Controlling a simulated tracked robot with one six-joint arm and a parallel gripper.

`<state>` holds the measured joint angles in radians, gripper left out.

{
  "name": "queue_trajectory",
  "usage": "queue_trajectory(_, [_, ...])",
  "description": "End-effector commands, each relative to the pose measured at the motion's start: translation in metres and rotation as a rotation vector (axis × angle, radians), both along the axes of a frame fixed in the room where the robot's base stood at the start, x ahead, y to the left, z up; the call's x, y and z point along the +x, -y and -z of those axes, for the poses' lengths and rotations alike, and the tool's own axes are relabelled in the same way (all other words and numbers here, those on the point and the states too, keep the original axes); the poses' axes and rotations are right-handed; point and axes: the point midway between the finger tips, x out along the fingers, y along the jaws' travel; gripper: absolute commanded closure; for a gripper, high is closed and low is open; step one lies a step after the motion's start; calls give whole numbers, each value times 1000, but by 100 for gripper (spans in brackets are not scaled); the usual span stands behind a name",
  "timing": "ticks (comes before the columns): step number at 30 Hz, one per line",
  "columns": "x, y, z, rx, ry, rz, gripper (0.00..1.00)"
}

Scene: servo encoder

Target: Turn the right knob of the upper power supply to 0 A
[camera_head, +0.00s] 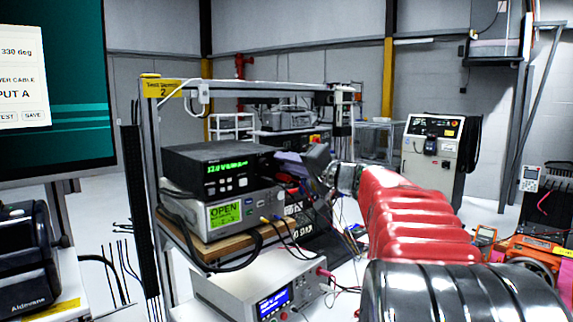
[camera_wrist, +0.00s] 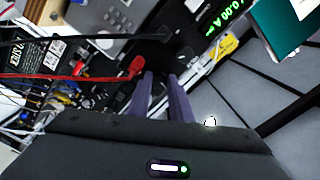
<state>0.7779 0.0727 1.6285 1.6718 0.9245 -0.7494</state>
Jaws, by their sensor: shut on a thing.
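The upper power supply (camera_head: 215,160) is a black box with a green display, standing on a grey unit in the rack. Its tilted green display (camera_wrist: 226,22) ends in "0.00 A" in the wrist view; the full reading is too small to be sure of in the head view. My gripper (camera_head: 277,157) reaches in from the right to the right end of the black front panel. In the wrist view its two purple fingers (camera_wrist: 160,74) point at the dark panel and are closed on the right knob, which is hard to make out against the black.
A grey unit (camera_head: 225,213) showing "OPEN" sits below on a wooden shelf (camera_head: 215,247). A red lead (camera_wrist: 135,67) and black cables run close beside my fingers. Another bench instrument (camera_head: 262,290) stands lower in front. A metal rack frame (camera_head: 150,180) surrounds the supplies.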

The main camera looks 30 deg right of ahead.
Motion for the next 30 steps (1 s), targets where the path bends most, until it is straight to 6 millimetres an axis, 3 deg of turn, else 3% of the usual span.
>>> queue_trajectory(11, [1,-1,7,-3,-10,-5,100])
queue_trajectory(12, [1,-1,7,-3,-10,-5,79])
queue_trajectory(19, [1,0,4,-3,-7,-1,63])
queue_trajectory(30, [-4,3,3,-4,-5,3,62])
